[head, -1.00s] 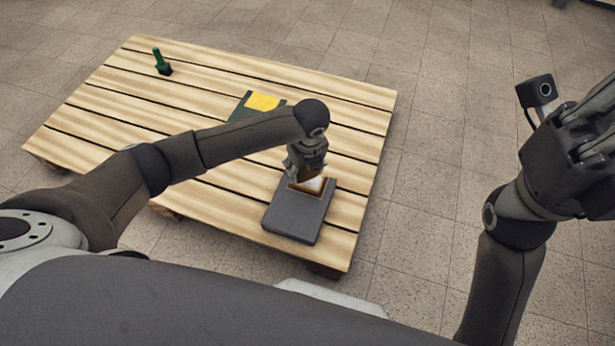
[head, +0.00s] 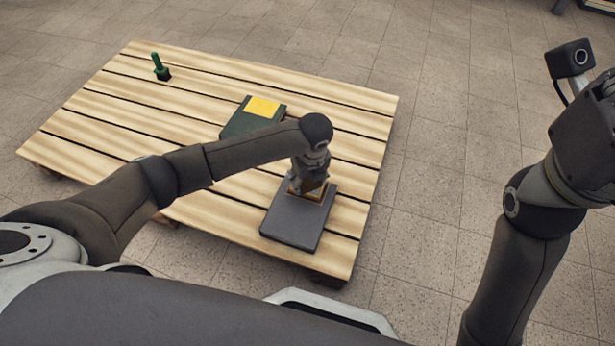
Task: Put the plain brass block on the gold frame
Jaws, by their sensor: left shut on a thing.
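My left gripper (head: 312,182) points down over the far end of a dark grey slab (head: 292,222) near the pallet's right side. It is shut on a small brownish block, which I take to be the plain brass block (head: 313,185); the fingers hide much of it. A thin gold-brown frame (head: 296,191) lies on the slab right under the gripper. The block is over or inside the frame; I cannot tell whether it touches. My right gripper (head: 606,88) is at the right picture edge, partly cut off, away from the pallet.
A dark green slab (head: 237,124) with a yellow patch (head: 262,107) lies behind my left forearm. A green-handled tool (head: 160,68) stands at the far left of the wooden pallet (head: 130,110). The left part of the pallet is clear.

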